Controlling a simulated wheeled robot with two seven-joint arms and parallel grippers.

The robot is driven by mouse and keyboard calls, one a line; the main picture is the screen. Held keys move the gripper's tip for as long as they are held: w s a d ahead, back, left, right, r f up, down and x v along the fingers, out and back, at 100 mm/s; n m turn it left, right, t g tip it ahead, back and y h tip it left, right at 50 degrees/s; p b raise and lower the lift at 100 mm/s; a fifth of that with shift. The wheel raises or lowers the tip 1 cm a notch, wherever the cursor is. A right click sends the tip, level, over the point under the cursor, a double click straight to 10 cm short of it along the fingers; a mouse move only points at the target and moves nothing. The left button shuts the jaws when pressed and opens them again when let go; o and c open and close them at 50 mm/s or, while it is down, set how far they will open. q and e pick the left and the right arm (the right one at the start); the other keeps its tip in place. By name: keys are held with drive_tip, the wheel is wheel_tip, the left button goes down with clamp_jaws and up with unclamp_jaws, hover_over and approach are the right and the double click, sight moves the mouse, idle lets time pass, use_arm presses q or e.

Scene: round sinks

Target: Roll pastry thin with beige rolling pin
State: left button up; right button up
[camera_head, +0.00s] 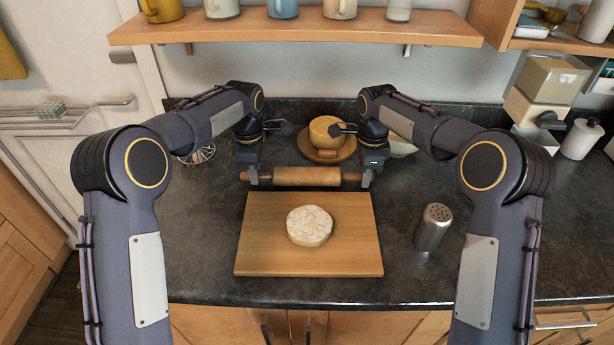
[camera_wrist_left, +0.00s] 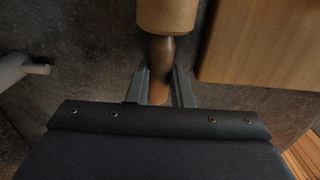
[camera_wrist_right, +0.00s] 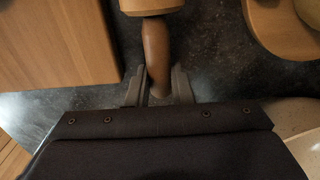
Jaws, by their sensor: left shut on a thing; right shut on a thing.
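The beige rolling pin (camera_head: 308,176) lies level just behind the far edge of the cutting board (camera_head: 260,235). Its darker handles point left and right. My left gripper (camera_head: 252,178) is shut on the left handle, which shows between the fingers in the left wrist view (camera_wrist_left: 160,85). My right gripper (camera_head: 364,178) is shut on the right handle, seen between the fingers in the right wrist view (camera_wrist_right: 157,85). The pastry (camera_head: 310,226), a thick round pale disc with a mottled white top, sits on the middle of the board, nearer the front than the pin. The pin and pastry are apart.
A round cheese-like block (camera_head: 326,132) on a round wooden board (camera_head: 312,155) stands behind the pin. A metal shaker (camera_head: 433,227) stands right of the cutting board. A whisk (camera_head: 200,155) lies at the back left, a pale bowl (camera_head: 400,148) at the back right. A shelf (camera_head: 300,28) hangs above.

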use_arm(q)
clamp_jaws()
use_arm(e)
clamp_jaws()
use_arm(q)
drive_tip(key=shift+r, duration=0.15)
use_arm(e)
drive_tip(key=shift+r, duration=0.2)
